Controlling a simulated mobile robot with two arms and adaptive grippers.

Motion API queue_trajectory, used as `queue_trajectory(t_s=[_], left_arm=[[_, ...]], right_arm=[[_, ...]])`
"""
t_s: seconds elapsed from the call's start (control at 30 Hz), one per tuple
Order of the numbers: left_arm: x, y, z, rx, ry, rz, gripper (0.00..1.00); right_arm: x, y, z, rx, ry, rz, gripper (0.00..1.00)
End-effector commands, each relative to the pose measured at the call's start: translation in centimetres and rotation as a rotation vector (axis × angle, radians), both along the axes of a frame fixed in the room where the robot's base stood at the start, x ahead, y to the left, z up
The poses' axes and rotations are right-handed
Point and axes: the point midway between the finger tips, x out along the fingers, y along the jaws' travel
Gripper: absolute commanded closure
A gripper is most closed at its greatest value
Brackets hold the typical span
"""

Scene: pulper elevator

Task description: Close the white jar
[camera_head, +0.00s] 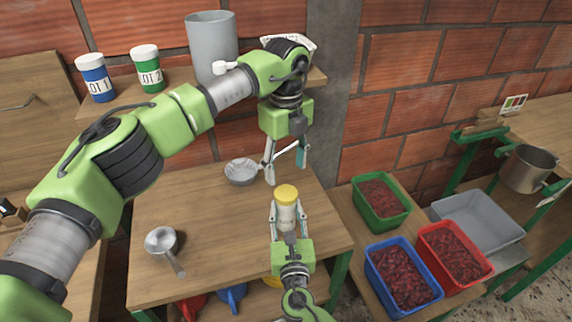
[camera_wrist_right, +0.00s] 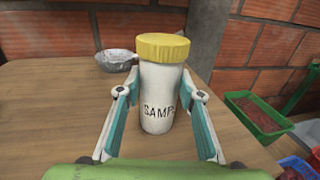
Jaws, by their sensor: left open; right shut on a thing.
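The white jar (camera_head: 287,214) stands upright near the right side of the wooden table. Its lettering, beginning "SAMP", shows in the right wrist view (camera_wrist_right: 158,105). A yellow lid (camera_head: 286,193) sits on its top, and it also shows in the right wrist view (camera_wrist_right: 162,47). I cannot tell whether the lid is tight. My right gripper (camera_head: 288,210) is shut on the jar's body, one finger on each side. My left gripper (camera_head: 286,173) is open and empty, pointing down just above the lid, with its fingers apart.
A metal bowl (camera_head: 241,172) lies behind the jar and a handled pan (camera_head: 162,241) stands to the left. Blue (camera_head: 96,78) and green (camera_head: 147,69) labelled jars stand on the shelf. Crates of red fruit (camera_head: 454,253) are at right. The table's middle is clear.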

Motion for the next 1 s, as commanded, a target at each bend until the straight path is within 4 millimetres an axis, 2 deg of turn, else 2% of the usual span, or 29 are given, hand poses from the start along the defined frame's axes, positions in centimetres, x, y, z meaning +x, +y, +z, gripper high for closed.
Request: queue_trajectory(t_s=[0.53, 1.0], left_arm=[[0.0, 0.0, -0.5, -0.001, 0.001, 0.046, 0.46], [0.0, 0.0, -6.9, 0.0, 0.001, 0.046, 0.46]], right_arm=[[0.0, 0.0, 0.0, 0.0, 0.0, 0.0, 1.0], [0.0, 0.0, 0.0, 0.0, 0.0, 0.0, 1.0]])
